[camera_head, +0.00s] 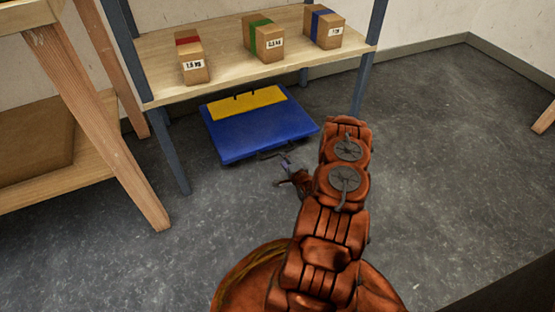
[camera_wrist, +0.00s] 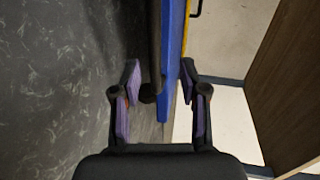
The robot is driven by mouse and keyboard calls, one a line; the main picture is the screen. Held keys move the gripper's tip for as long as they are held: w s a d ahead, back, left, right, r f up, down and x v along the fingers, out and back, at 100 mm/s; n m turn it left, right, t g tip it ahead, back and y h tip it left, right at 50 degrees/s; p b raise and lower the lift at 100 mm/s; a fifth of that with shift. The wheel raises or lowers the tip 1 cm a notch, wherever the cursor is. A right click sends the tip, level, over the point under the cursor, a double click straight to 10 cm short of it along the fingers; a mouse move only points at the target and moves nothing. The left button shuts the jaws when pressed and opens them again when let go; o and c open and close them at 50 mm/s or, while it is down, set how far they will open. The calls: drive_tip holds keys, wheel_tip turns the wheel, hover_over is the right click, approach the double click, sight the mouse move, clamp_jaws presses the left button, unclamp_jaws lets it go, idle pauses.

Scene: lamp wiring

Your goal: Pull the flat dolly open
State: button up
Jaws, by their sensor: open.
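The flat dolly (camera_head: 258,135) is a blue platform with a yellow patch on top, on the floor under the shelf. A dark handle (camera_head: 270,155) sticks out from its front edge. My gripper (camera_head: 285,171) is low, just in front of this edge, close to the handle. In the wrist view my gripper (camera_wrist: 160,78) is open. The dark handle (camera_wrist: 154,45) and the dolly's blue edge (camera_wrist: 172,60) appear in the gap between its fingers. I cannot tell whether the fingers touch the handle.
The wooden shelf (camera_head: 220,60) with blue posts stands over the dolly. It carries three boxes with red (camera_head: 191,58), green (camera_head: 262,38) and blue (camera_head: 322,27) bands. A wooden rack (camera_head: 125,170) stands at the left. The grey floor (camera_head: 450,150) at the right is clear.

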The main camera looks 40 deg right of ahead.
sight(278, 152)
drive_tip(key=shift+f+b+x, duration=0.15)
drive_tip(key=shift+b+x, duration=0.75)
drive_tip(key=shift+x, duration=1)
drive_tip(key=shift+f+b+x, duration=0.15)
drive_tip(key=shift+b+x, duration=0.75)
drive_tip(key=shift+x, duration=0.95)
drive_tip(key=shift+c, duration=0.4)
clamp_jaws()
